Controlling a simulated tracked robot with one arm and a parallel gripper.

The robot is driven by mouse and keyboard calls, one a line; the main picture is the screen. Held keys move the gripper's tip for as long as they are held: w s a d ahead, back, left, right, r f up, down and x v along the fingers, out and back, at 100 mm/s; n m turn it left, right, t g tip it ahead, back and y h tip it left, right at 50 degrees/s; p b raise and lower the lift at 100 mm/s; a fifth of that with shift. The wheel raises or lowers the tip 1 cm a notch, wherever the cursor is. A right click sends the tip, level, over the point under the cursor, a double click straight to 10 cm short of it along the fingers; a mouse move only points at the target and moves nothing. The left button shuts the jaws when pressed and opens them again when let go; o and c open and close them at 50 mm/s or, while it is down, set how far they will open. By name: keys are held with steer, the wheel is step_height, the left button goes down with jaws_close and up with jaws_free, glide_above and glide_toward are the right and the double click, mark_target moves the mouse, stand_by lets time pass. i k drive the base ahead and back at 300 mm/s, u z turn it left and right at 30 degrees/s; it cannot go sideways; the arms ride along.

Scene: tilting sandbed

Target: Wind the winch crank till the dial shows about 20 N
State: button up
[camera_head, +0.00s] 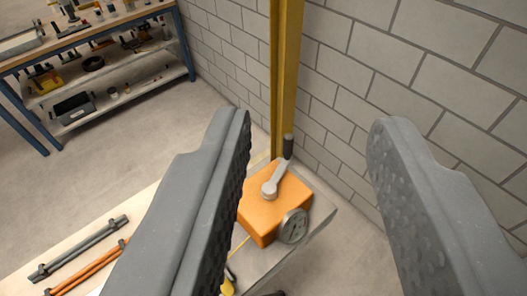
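The winch is an orange box (262,211) on a light grey shelf at the foot of a yellow post. Its crank (275,180) is a grey arm on top, pointing up and right to a black upright handle (288,147). A round grey disc (293,226) sits on the box's front right side; I cannot tell whether it is the dial, and no reading can be made out. My gripper (310,140) is open and empty, its two grey fingers wide apart in the foreground. The crank and handle show between the fingers, farther away and not touched. The left finger hides part of the shelf.
The yellow post (287,70) rises behind the winch, against a grey block wall (420,60). Dark and orange rods (85,250) lie on the pale surface at lower left. A workbench (75,40) with tools stands at upper left. The floor (150,130) between is clear.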

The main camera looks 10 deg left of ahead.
mark_target(269, 189)
steer(key=u, duration=0.05)
steer(key=k, duration=1.3)
steer(key=z, duration=0.4)
steer(key=i, duration=2.1)
steer(key=u, duration=0.7)
